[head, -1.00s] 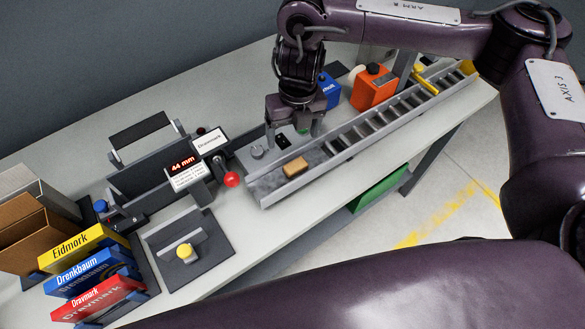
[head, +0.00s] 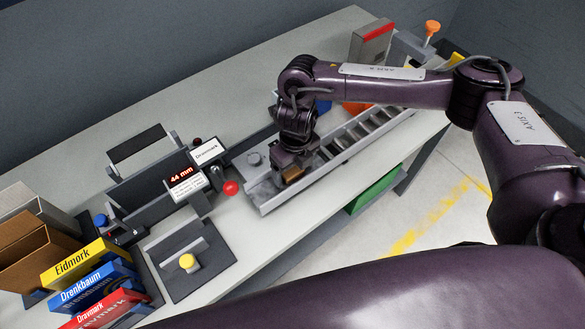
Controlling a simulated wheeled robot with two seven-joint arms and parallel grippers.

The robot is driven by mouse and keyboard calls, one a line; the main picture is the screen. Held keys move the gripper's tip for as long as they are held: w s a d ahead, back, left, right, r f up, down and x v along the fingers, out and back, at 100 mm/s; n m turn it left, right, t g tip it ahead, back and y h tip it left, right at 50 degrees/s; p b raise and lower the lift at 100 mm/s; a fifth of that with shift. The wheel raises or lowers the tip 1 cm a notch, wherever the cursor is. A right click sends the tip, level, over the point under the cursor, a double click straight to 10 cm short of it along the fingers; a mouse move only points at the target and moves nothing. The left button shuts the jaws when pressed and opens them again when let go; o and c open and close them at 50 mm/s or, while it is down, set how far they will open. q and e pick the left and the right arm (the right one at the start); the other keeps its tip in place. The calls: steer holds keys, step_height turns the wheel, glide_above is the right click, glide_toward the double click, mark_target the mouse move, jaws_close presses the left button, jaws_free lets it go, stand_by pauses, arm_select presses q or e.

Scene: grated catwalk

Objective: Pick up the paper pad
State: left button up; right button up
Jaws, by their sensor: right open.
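A small tan-brown block (head: 292,174), which I take to be the paper pad, lies at the near left end of a grey roller track on the bench. My right gripper (head: 289,173) points down right over it, with its fingers open. The gripper hides much of the block, and I cannot tell whether the fingers touch it. My left gripper is not in view.
The track's side rails (head: 325,170) run close beside the gripper. A red ball knob (head: 231,188) and a display reading 44 mm (head: 186,182) stand to the left. Boxes marked Eidmork (head: 85,262), Drenkbaum and Dravmark stand front left. An orange box (head: 357,107) is behind my arm.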

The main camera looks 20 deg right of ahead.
steer(key=shift+f, duration=0.15)
steer(key=shift+c, duration=0.4)
steer(key=c, duration=1)
steer(key=shift+c, duration=0.2)
